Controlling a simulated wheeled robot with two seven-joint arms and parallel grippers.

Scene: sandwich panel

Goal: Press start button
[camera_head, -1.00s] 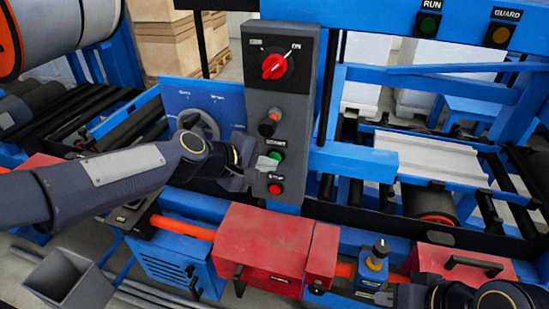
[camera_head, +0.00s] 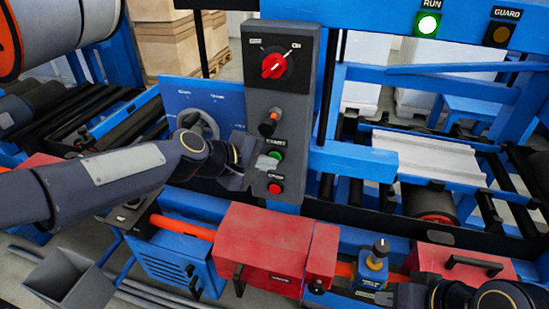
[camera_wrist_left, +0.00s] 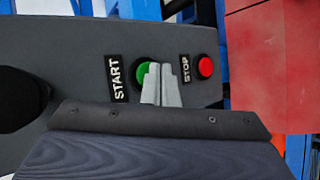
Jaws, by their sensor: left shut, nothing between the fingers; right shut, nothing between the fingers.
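The green start button (camera_head: 275,156) sits on the grey control panel (camera_head: 291,116), with a START label beside it. In the left wrist view the start button (camera_wrist_left: 144,74) is partly hidden behind the fingertips of my left gripper (camera_wrist_left: 161,84). My left gripper (camera_head: 262,163) is shut and empty, with its tips at the start button; they appear to touch it. The red stop button (camera_head: 275,188) is just below, and it also shows in the left wrist view (camera_wrist_left: 205,67). My right gripper (camera_head: 385,297) is at the bottom right, shut and empty, near a small blue valve block.
The RUN lamp (camera_head: 428,25) is lit green; the GUARD lamp (camera_head: 498,35) is dim. Red boxes (camera_head: 262,246) stand below the panel.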

